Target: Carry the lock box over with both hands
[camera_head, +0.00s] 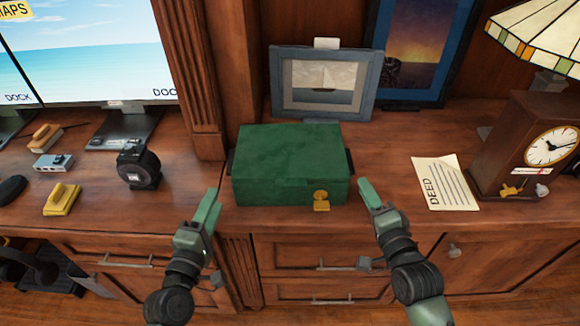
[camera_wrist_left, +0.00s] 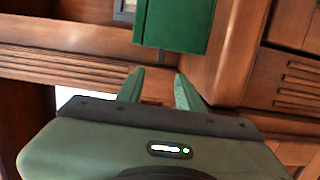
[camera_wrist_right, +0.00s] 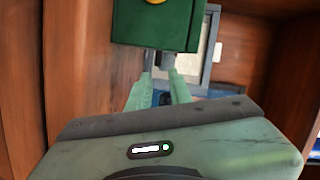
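The green lock box (camera_head: 285,165) sits on the wooden counter, with a gold clasp on its front and dark handles on its left and right sides. My left gripper (camera_head: 212,207) is in front and to the left of the box, apart from it. In the left wrist view its fingers (camera_wrist_left: 160,82) are parted with nothing between them, and the box (camera_wrist_left: 180,22) is beyond them. My right gripper (camera_head: 368,192) is near the box's right front corner. In the right wrist view its fingers (camera_wrist_right: 160,85) are parted, below a side handle in the picture; the box (camera_wrist_right: 155,22) is beyond.
A grey framed picture (camera_head: 322,82) stands right behind the box. A deed paper (camera_head: 445,183) and a clock (camera_head: 527,145) are to the right. A tape measure (camera_head: 138,167) and small tools are to the left, past a wooden post (camera_head: 196,70).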

